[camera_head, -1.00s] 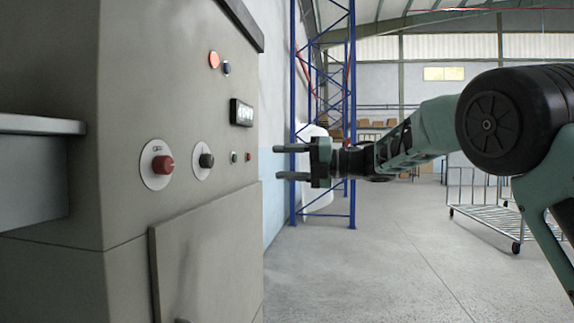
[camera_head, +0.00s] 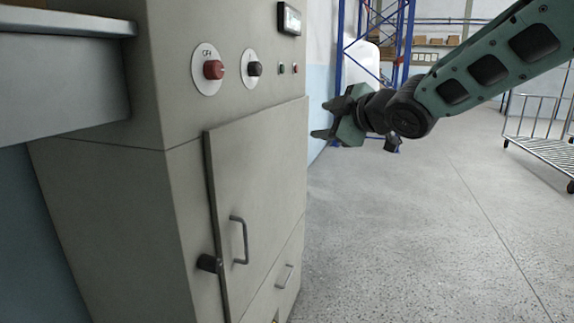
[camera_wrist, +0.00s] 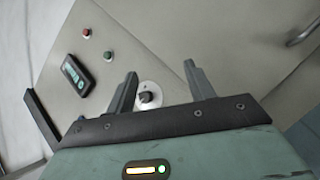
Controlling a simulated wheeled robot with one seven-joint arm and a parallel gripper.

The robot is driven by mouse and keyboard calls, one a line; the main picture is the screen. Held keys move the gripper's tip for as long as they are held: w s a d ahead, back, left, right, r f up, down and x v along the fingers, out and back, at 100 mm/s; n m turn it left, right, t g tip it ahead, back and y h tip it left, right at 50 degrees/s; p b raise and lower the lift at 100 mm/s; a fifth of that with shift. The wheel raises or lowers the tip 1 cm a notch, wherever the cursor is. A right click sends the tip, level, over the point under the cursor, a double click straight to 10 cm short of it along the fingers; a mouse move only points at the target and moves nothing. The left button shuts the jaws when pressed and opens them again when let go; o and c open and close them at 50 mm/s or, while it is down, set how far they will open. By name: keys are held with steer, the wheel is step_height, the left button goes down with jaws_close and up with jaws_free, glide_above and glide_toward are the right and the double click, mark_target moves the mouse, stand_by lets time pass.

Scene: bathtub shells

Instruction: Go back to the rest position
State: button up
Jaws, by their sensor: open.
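My gripper (camera_head: 328,119) is open and empty. In the head view it is held in free air to the right of the grey control cabinet (camera_head: 170,190), its fingers pointing left towards the panel. In the wrist view, the two fingers of my gripper (camera_wrist: 160,85) stand apart, and a black knob (camera_wrist: 146,96) on a white plate shows between them. The fingers appear clear of the panel. In the head view the black knob (camera_head: 254,69) sits beside a red knob (camera_head: 213,69) marked OFF.
The cabinet has a door with a handle (camera_head: 240,240) and a small display (camera_head: 289,18). A grey ledge (camera_head: 60,22) juts out at upper left. A blue rack (camera_head: 375,40) and a wire cart (camera_head: 540,140) stand behind. The concrete floor (camera_head: 420,240) at right is clear.

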steer(key=s+f+m+g+h, duration=0.2)
steer(key=s+f+m+g, duration=0.15)
steer(key=s+f, duration=0.55)
steer(key=s+f+m+g+h, duration=0.35)
steer(key=s+f, duration=0.25)
steer(key=s, duration=0.5)
steer(key=s+d+f+m+g+h, duration=0.1)
steer(key=s+d+f+g, duration=0.25)
steer(key=s, duration=0.65)
steer(key=s+d+f+m+g+h, duration=0.15)
steer(key=s+f, duration=0.25)
steer(key=s, duration=0.5)
step_height(320, 180, up, 18)
steer(key=p, duration=1.7)
steer(key=shift+s+d+f+g+y, duration=0.15)
steer(key=shift+d+g+y, duration=0.15)
steer(key=shift+g, duration=0.1)
